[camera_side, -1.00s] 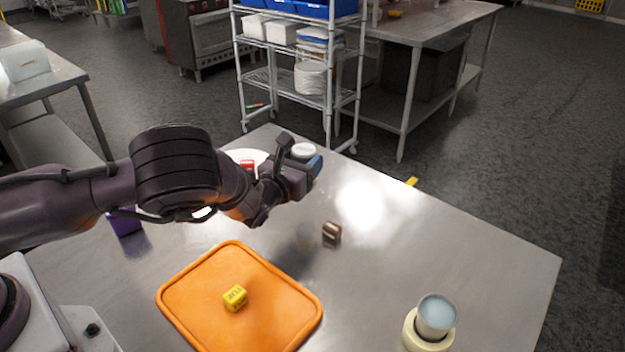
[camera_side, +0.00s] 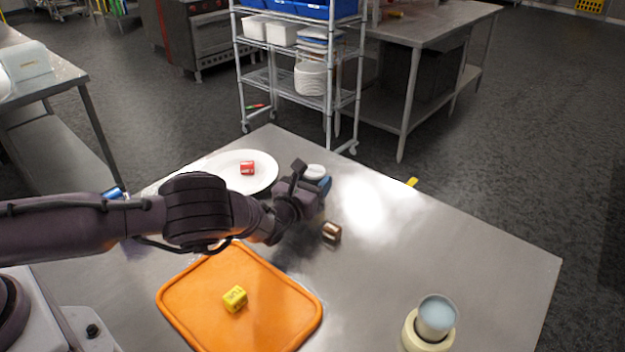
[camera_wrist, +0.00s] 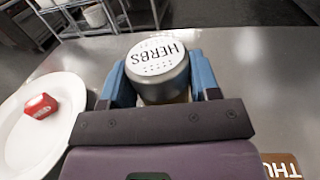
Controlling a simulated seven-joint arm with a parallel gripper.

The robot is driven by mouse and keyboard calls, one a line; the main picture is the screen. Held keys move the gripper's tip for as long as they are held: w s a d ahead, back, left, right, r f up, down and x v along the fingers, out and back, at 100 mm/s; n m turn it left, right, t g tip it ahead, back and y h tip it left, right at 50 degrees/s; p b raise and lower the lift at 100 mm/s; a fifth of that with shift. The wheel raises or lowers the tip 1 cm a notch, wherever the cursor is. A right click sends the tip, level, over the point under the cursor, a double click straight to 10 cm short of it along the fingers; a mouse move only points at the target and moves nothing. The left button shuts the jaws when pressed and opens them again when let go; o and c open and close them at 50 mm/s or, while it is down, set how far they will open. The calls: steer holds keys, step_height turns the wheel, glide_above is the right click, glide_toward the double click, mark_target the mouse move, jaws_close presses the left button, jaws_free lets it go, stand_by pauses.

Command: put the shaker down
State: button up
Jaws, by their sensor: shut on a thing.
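The shaker is a round container with a white lid reading HERBS (camera_wrist: 157,55), seen from above in the wrist view. In the side view only its pale lid (camera_side: 315,172) shows clearly. My gripper (camera_side: 318,188) is around it, with blue fingers (camera_wrist: 160,80) pressed on both its sides. The shaker looks about upright, low over the metal table (camera_side: 460,250) near its far edge. My gripper hides its lower part, so I cannot tell whether its base touches the table.
A white plate (camera_side: 228,172) with a red block (camera_side: 247,168) lies left of the shaker. A brown block (camera_side: 331,232) stands nearer the camera. An orange board (camera_side: 190,300) holds a yellow block (camera_side: 235,298). A cup in a cream ring (camera_side: 428,325) stands front right.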

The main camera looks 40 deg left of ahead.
steer(key=o, duration=1)
steer(key=shift+o, duration=0.2)
steer(key=s, duration=0.3)
steer(key=s+d, duration=0.1)
steer(key=s, duration=0.3)
steer(key=shift+s+d+r, duration=0.15)
steer(key=shift+s+d, duration=0.05)
steer(key=s+a+r+n+g+y, duration=0.5)
steer(key=a+r+n+g, duration=0.2)
steer(key=r+n, duration=0.35)
steer(key=s+a+r+n+g+y, duration=0.55)
steer(key=a+r+n, duration=0.3)
steer(key=n, duration=0.35)
steer(key=s+d+r+n+h, duration=0.3)
steer(key=s+r+h, duration=0.1)
steer(key=s, duration=0.3)
steer(key=s+d+r+n+h, duration=0.3)
steer(key=s+d+n+h, duration=0.1)
steer(key=s, duration=0.3)
steer(key=s+d+r+n+h, duration=0.4)
steer(key=s+h, duration=0.2)
steer(key=s, duration=0.1)
steer(key=shift+s+r, duration=0.3)
steer(key=shift+s, duration=0.1)
